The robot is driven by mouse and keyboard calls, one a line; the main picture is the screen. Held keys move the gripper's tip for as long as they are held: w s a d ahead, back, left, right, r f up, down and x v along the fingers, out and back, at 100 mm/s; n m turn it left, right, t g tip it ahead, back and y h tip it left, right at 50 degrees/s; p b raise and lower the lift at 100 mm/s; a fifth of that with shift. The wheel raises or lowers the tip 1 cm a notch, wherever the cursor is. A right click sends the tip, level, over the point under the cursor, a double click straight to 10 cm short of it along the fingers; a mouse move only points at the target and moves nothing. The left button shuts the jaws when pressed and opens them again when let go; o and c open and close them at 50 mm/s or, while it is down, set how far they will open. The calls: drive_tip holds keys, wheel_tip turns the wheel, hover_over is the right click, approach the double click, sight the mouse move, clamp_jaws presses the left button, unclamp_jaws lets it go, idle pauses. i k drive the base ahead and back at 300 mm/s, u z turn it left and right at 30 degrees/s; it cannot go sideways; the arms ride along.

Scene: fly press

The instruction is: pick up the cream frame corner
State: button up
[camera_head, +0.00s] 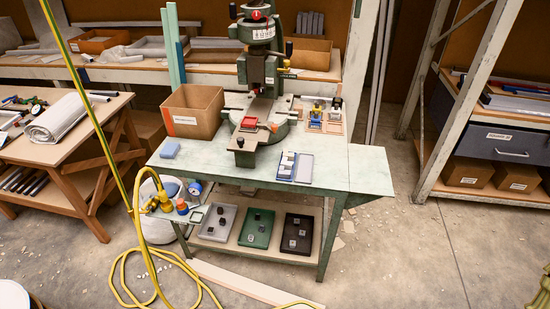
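No piece can be told for certain as the cream frame corner at this size. Several small whitish pieces (287,160) lie in the left part of a blue tray (306,168) at the front of the green bench. Small grey and dark pieces lie in the grey tray (210,234), the green tray (248,240) and the black tray (288,248) on the lower shelf. My gripper is not in view.
The green bench (221,168) carries a fly press (260,82), a cardboard box (194,111) and a blue sponge-like block (170,150). Its right end is bare. A yellow hose (124,261) loops on the floor at left. The floor at right is mostly open.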

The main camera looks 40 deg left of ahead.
sight(290, 156)
drive_tip(key=u, duration=1.3)
